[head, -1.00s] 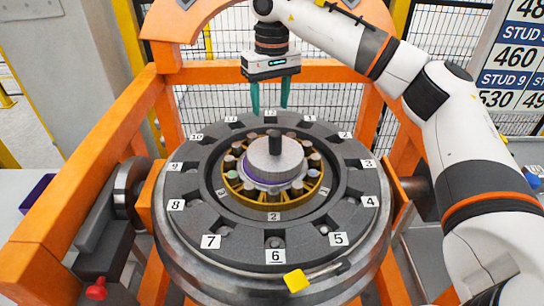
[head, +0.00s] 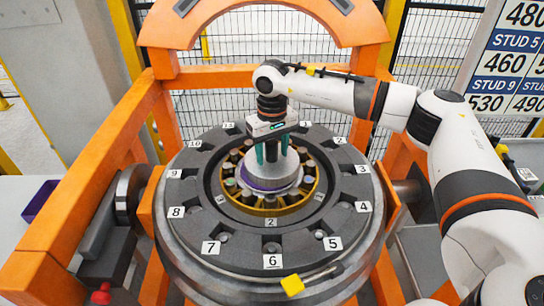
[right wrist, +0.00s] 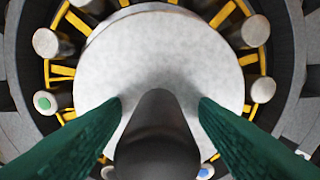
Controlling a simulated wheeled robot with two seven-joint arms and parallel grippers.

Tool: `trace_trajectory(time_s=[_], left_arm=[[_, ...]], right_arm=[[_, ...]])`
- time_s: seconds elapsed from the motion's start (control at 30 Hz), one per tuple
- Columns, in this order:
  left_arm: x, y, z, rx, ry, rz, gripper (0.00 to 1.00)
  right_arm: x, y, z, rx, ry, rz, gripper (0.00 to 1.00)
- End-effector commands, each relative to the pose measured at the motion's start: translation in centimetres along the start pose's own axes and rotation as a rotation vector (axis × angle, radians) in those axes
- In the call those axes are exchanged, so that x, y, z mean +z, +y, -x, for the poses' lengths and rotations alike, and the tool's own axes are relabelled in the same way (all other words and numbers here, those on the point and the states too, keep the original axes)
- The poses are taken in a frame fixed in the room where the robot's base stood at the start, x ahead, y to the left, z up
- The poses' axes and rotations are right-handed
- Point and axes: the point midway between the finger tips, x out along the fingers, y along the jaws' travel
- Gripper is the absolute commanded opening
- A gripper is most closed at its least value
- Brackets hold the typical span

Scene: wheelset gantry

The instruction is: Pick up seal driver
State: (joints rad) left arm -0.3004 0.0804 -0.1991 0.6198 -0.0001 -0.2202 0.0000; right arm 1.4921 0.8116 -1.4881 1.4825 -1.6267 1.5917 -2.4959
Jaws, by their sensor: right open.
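The seal driver (head: 258,176) is a pale grey round disc with a dark upright handle, seated at the centre of the bearing inside the ring. My right gripper (head: 272,156) is open and points down over it, with its green fingers on either side of the handle. In the right wrist view the seal driver's disc (right wrist: 165,50) lies below, and the dark handle stands between the two fingers, with a gap visible at the fingertips. The fingers partly cover the handle in the head view. My left gripper is not in view.
A dark ring with numbered slots (head: 213,247) surrounds the bearing's rollers and yellow cage (head: 280,207). A yellow-ended tool (head: 292,285) lies on the ring's front edge. An orange gantry frame (head: 60,215) stands around it, with an arch at the back.

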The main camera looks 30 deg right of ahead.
Motion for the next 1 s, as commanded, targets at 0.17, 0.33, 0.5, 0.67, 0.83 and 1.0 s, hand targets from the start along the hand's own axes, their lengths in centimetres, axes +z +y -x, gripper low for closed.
trace_trajectory(time_s=[0.17,0.33,0.5,0.67,0.83,1.0], left_arm=[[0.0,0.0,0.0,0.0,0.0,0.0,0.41],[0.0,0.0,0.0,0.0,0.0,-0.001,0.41],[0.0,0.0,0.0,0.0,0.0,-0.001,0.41],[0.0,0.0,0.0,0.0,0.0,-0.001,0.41],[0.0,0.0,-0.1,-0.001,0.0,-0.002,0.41],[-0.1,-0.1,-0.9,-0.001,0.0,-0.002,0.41]], right_arm=[[0.0,0.0,-0.1,0.0,-0.001,0.0,0.54],[0.0,0.0,-0.1,0.0,-0.001,0.0,0.33],[0.0,0.0,-0.1,0.0,-0.001,0.0,0.05],[0.1,0.0,0.0,0.001,-0.002,0.0,0.0],[0.1,0.0,0.3,0.001,-0.004,0.0,0.0],[0.1,0.1,2.5,0.001,-0.006,0.0,0.0]])
